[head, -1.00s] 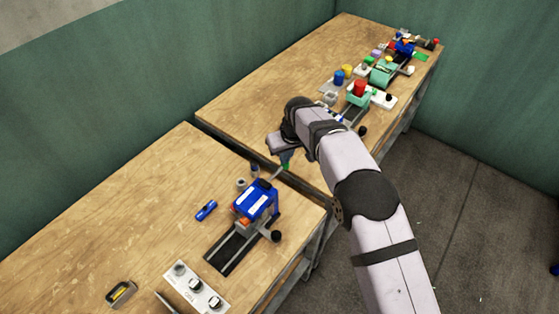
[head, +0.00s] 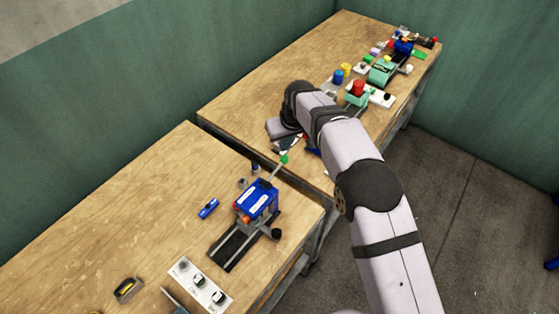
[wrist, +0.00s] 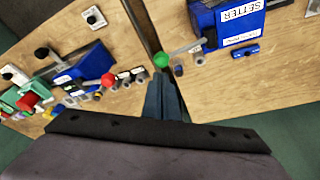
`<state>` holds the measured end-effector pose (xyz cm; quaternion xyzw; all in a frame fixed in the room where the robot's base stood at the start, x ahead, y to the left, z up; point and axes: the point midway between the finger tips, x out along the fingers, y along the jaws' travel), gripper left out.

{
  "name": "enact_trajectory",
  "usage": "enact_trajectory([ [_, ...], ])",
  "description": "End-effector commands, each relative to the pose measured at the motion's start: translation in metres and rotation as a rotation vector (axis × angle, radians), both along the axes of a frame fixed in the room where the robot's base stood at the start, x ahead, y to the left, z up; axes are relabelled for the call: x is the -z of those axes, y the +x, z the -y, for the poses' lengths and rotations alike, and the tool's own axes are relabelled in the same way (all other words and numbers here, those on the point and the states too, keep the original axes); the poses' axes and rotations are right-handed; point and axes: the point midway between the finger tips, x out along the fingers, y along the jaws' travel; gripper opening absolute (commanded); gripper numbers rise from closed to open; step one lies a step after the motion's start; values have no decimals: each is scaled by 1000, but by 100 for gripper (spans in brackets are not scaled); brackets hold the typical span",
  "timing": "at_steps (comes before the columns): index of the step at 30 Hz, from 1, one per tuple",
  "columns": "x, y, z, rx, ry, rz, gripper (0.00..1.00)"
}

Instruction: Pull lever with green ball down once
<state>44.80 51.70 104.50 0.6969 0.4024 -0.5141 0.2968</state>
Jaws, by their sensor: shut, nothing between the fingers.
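The blue press (head: 257,200) stands on the near table in the head view. Its lever slants up to the right and ends in a green ball (head: 284,159). In the wrist view the green ball (wrist: 161,60) and the metal lever (wrist: 187,48) lie just beyond my fingertips, with the blue press (wrist: 238,22), labelled "SETTER", at upper right. My gripper (wrist: 162,77) is shut and empty, its fingers pointing towards the ball. The ball is not between the fingers; a small gap shows, but I cannot tell its depth. In the head view my wrist partly hides the fingers.
A gap separates the two tables (head: 110,185). On the far table (head: 225,112) stand more presses and coloured buttons, including a red ball (wrist: 108,79) in the wrist view. A white switch panel (head: 198,285) and a blue piece (head: 207,208) lie on the near table.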

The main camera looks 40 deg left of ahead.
Motion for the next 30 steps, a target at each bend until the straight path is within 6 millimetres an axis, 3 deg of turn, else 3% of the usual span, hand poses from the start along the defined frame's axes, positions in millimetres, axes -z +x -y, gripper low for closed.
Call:
enact_trajectory([
  [15, -35, 0, 0, 0, 1, 0, 0],
  [30, -38, 0, 0, 0, 0, 0, 0],
])
